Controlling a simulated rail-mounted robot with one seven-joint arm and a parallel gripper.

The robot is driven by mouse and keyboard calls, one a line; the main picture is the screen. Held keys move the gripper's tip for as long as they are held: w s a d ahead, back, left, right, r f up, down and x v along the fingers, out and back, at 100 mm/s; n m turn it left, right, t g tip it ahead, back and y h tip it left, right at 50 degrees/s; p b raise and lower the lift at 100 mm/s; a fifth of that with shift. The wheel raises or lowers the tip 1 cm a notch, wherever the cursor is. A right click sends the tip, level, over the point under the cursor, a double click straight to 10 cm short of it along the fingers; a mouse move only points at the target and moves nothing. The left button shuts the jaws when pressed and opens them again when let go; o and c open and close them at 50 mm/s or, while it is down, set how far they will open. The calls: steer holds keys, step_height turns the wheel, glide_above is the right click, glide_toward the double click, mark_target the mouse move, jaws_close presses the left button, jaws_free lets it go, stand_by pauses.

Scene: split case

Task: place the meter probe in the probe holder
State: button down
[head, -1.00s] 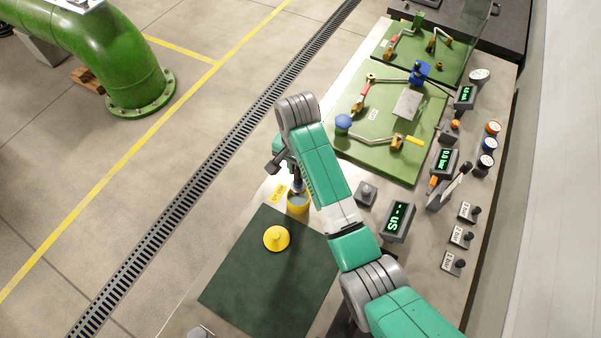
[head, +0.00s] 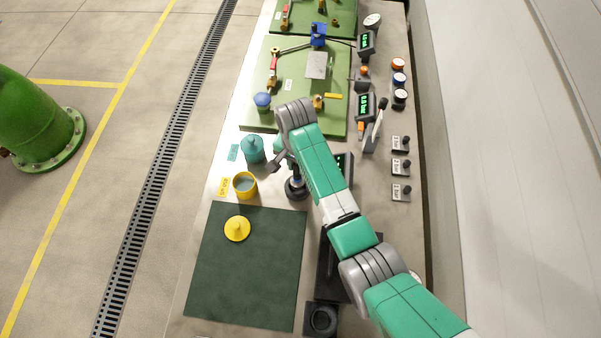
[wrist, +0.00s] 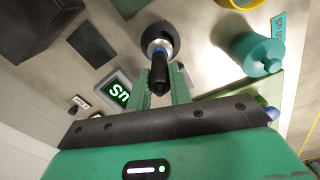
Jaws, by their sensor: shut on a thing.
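My gripper (wrist: 161,92) is shut on the meter probe (wrist: 160,72), a black rod held between the two green fingers in the wrist view. The probe points away from the palm at a round dark holder (wrist: 150,27) with a pale centre. The probe end overlaps this holder; I cannot tell whether it is inside or just above. In the head view my gripper is over the dark round holder (head: 296,190), right of the yellow cup. My arm hides part of it. The meter (wrist: 115,95) with green digits is beside the fingers and partly hidden in the head view (head: 344,163).
The yellow cup (head: 244,187) and teal container (head: 251,150) stand close on the left. A yellow lid (head: 237,230) lies on the dark green mat (head: 250,285). A black block with a round recess (head: 321,320) is in front. Green valve boards (head: 335,118) lie behind.

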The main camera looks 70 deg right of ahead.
mark_target(297, 173)
steer(key=shift+f, duration=2.05)
steer(key=shift+f+b, duration=0.2)
steer(key=shift+b, duration=0.1)
steer(key=c, duration=1.3)
jaws_free()
step_height(297, 173, up, 12)
steer(key=shift+r+p, duration=0.2)
steer(key=shift+p, duration=0.45)
